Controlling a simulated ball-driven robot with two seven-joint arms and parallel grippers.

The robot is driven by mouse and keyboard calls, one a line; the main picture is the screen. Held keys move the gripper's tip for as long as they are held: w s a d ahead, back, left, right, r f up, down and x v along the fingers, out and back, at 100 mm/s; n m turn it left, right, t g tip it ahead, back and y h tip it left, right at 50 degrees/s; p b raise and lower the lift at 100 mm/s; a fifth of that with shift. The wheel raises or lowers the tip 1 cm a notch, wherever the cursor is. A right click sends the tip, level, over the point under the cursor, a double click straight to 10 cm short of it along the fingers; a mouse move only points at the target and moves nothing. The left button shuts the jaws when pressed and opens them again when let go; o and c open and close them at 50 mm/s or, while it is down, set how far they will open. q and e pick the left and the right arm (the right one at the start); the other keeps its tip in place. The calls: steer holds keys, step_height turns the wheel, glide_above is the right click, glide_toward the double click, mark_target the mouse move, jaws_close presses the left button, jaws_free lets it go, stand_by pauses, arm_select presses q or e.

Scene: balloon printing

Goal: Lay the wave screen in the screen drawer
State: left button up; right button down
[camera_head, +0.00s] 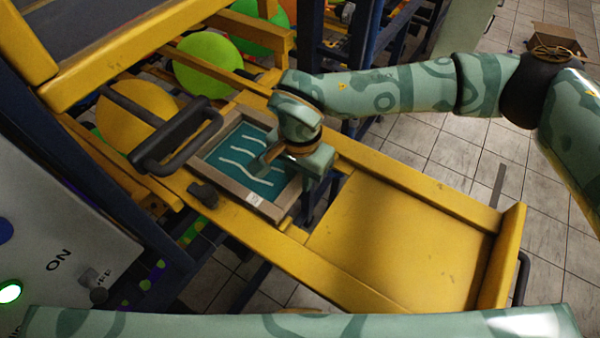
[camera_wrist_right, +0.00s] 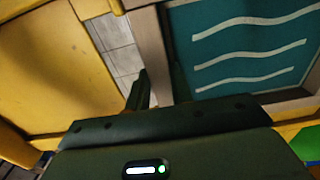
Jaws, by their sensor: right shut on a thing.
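The wave screen (camera_head: 232,164) is a wooden frame around teal mesh with pale wavy lines. It lies nearly flat over the left part of the yellow drawer frame (camera_head: 245,225); I cannot tell whether it rests fully on it. My right gripper (camera_head: 290,178) is shut on the screen's right frame edge. In the right wrist view the screen (camera_wrist_right: 245,45) fills the upper right, and my right gripper (camera_wrist_right: 150,92) is at its wooden side. The gripper hides part of the screen's right side. My left gripper is not in view.
A black handle (camera_head: 178,140) stands close to the screen's left edge. A flat yellow panel (camera_head: 395,240) with raised edges lies to the right. A control panel (camera_head: 60,220) is at lower left.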

steer(key=shift+f, duration=0.15)
stand_by(0.6)
steer(key=c, duration=1.1)
jaws_free()
steer(key=shift+c, duration=0.2)
step_height(320, 180, up, 8)
steer(key=shift+f+b, duration=0.25)
steer(key=shift+b, duration=0.35)
